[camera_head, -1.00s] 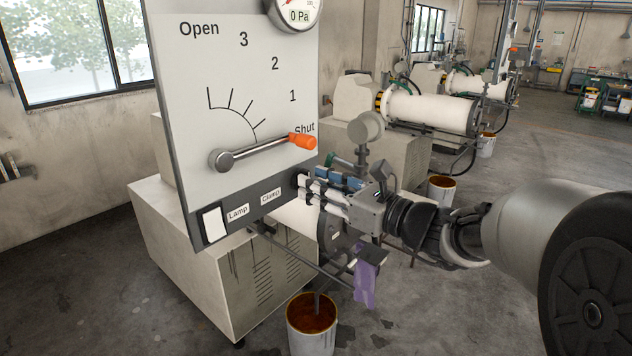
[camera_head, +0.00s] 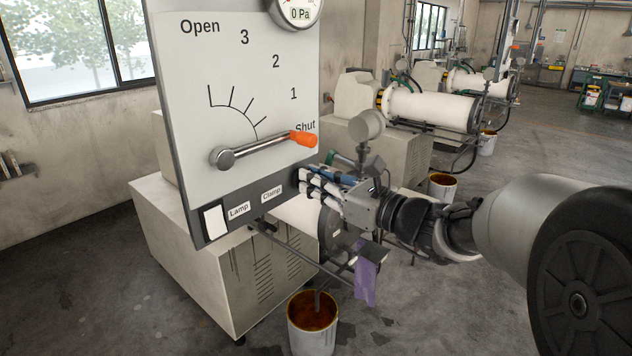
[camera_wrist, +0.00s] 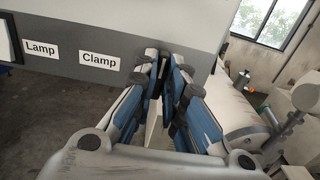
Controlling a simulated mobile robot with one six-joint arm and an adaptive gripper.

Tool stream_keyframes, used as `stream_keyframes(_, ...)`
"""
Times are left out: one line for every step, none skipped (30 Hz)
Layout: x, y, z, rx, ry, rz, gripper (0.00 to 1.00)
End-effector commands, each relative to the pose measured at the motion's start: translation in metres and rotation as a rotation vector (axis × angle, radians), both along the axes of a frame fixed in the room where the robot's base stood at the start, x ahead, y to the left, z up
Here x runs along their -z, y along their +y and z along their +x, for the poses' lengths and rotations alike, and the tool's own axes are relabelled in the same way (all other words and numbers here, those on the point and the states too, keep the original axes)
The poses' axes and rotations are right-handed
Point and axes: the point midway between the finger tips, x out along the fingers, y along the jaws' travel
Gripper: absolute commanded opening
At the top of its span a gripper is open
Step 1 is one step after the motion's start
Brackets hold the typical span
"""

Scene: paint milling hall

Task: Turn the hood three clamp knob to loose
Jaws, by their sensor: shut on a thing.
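The white hood panel (camera_head: 235,110) has a dark lower strip with a "Clamp" label (camera_head: 271,194) and a "Lamp" label. My gripper (camera_head: 304,180) is at the right end of this strip, just right of the "Clamp" label, with its fingertips against the panel. It is shut on the clamp knob, which its fingers hide almost wholly; I cannot read the knob's setting. In the wrist view the blue-backed fingers of my gripper (camera_wrist: 165,65) come together at the strip, right of the "Clamp" label (camera_wrist: 99,61).
A lever with an orange grip (camera_head: 303,139) points to "Shut" just above my gripper. A gauge (camera_head: 297,12) reads 0 Pa. A white switch plate (camera_head: 214,222) sits left of "Lamp". A paint bucket (camera_head: 312,322) and a purple cloth (camera_head: 366,275) are below my arm.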

Motion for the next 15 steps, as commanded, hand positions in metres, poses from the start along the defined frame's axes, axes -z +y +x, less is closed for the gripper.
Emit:
stream_keyframes(0.0000, 0.0001, -0.0001, 0.000, 0.000, 0.000, 0.00)
stream_keyframes(0.0000, 0.0001, -0.0001, 0.000, 0.000, 0.000, 0.00)
stream_keyframes(0.0000, 0.0001, -0.0001, 0.000, 0.000, 0.000, 0.00)
stream_keyframes(0.0000, 0.0001, -0.0001, 0.000, 0.000, 0.000, 0.00)
stream_keyframes(0.0000, 0.0001, -0.0001, 0.000, -0.001, -0.001, 0.00)
stream_keyframes(0.0002, 0.0000, -0.0001, 0.000, -0.002, -0.002, 0.00)
stream_keyframes(0.0003, 0.0001, -0.0001, 0.000, -0.005, -0.004, 0.00)
stream_keyframes(0.0006, 0.0000, -0.0002, 0.000, -0.007, -0.006, 0.00)
stream_keyframes(0.0009, 0.0000, -0.0002, 0.000, -0.013, -0.010, 0.00)
stream_keyframes(0.0012, 0.0001, -0.0003, -0.001, -0.018, -0.014, 0.00)
stream_keyframes(0.0016, 0.0002, -0.0003, -0.001, -0.026, -0.019, 0.00)
stream_keyframes(0.0020, 0.0003, -0.0004, -0.001, -0.036, -0.027, 0.00)
stream_keyframes(0.0022, 0.0002, -0.0005, -0.001, -0.046, -0.034, 0.00)
stream_keyframes(0.0024, 0.0004, -0.0005, -0.001, -0.057, -0.042, 0.00)
stream_keyframes(0.0026, 0.0003, -0.0005, 0.000, -0.075, -0.056, 0.00)
